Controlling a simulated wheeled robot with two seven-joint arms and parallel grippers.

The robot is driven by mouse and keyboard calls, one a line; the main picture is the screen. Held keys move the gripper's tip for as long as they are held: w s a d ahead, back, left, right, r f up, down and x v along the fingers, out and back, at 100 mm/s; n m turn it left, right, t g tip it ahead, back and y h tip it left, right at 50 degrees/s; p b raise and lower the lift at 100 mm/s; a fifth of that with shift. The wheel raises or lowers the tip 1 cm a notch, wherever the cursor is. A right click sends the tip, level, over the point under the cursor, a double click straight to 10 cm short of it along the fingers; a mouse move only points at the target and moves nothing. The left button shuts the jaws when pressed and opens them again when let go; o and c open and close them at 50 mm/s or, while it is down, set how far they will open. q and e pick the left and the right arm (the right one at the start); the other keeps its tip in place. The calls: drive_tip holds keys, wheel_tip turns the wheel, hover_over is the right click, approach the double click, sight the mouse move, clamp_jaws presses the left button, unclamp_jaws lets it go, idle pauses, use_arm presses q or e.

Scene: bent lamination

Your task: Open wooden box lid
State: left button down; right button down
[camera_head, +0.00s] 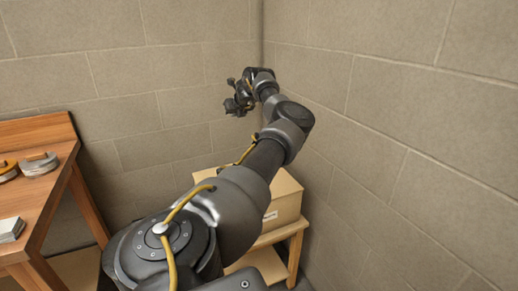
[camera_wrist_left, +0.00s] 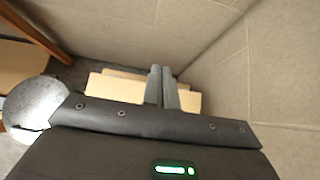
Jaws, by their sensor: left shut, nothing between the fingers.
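The pale wooden box (camera_head: 287,206) stands on a small wooden stand in the corner, partly hidden behind my left arm. A small label shows on its front. Its top looks flat and closed, but my arm hides much of it. In the left wrist view the box (camera_wrist_left: 112,88) lies beyond the fingers, showing on both sides of them. My left gripper (camera_head: 237,103) is raised above and behind the box, near the wall corner, apart from it. Its fingers (camera_wrist_left: 162,86) are together with nothing between them. My right gripper is not in view.
Block walls close in behind and to the right of the stand (camera_head: 298,236). A wooden table (camera_head: 52,137) at the left holds curved pieces (camera_head: 39,164) and a small light stack (camera_head: 10,229). A gap of floor lies between table and stand.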

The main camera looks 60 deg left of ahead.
use_arm(q)
drive_tip(key=shift+a+f, duration=0.1)
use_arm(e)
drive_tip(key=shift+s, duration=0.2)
